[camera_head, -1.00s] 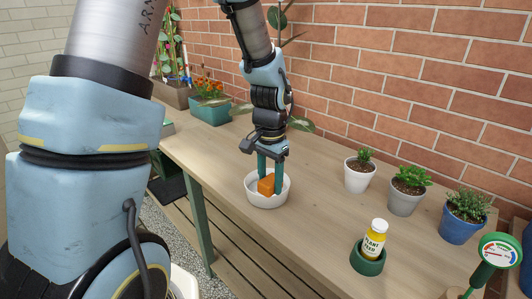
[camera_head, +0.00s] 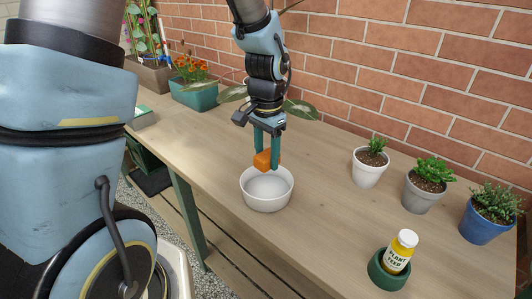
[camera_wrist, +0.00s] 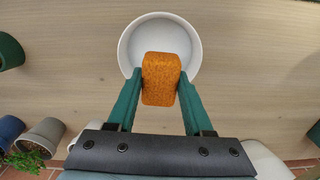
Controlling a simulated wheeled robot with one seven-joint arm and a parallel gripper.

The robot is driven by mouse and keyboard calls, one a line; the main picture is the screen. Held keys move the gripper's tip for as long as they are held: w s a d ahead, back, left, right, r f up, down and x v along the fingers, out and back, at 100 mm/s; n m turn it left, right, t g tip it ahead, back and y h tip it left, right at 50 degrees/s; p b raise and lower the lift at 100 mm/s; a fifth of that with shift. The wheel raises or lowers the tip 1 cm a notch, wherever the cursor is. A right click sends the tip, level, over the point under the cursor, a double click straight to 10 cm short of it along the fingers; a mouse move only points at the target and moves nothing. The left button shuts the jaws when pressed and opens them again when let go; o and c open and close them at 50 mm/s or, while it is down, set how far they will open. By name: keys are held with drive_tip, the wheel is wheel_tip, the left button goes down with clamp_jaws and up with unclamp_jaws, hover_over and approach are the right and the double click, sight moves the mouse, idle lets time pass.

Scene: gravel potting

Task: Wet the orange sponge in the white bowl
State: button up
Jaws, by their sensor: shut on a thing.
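The orange sponge (camera_head: 263,161) is held between the two green fingers of my gripper (camera_head: 267,158), above the white bowl's far rim. The white bowl (camera_head: 266,202) stands on the wooden table below it, and its inside looks pale. In the wrist view the sponge (camera_wrist: 161,80) sits between the fingertips of my gripper (camera_wrist: 161,88) and overlaps the near edge of the bowl (camera_wrist: 193,42). I cannot tell from the pictures how wet the sponge is.
The wooden table (camera_head: 320,215) has free room around the bowl. White (camera_head: 369,170), grey (camera_head: 423,196) and blue (camera_head: 483,224) plant pots line the brick wall (camera_head: 440,80).

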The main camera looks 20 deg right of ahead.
drive_tip(key=shift+f+b, duration=2.8)
drive_tip(key=shift+f, duration=1.25)
drive_tip(key=shift+r, duration=0.1)
